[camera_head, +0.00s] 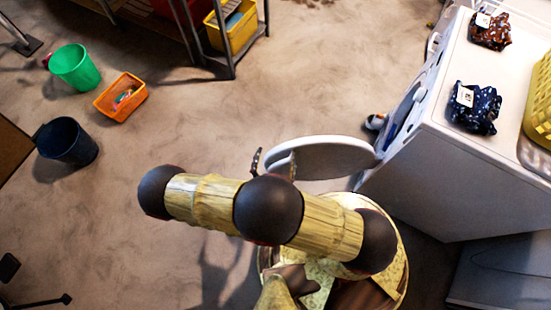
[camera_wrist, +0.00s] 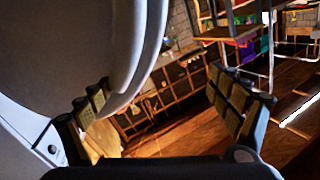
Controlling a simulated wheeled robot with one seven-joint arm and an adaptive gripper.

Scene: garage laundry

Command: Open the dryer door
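The white dryer (camera_head: 450,140) stands at the right in the head view. Its round door (camera_head: 325,150) is swung out from the front, leaving the round opening (camera_head: 402,117) partly in view. My gripper is mostly hidden behind my arm in the head view; a dark finger (camera_head: 256,160) shows just left of the door's free edge. In the wrist view my gripper (camera_wrist: 172,100) has its two fingers wide apart with nothing held between them. The door (camera_wrist: 130,55) fills the upper left there, close to the left finger; I cannot tell whether they touch.
Patterned cloth bundles, one brown (camera_head: 490,31) and one blue (camera_head: 474,107), and a yellow basket (camera_head: 540,105) sit on the dryer top. A green bin (camera_head: 75,67), an orange basket (camera_head: 120,97) and a dark bin (camera_head: 67,142) stand at left. The middle floor is clear.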

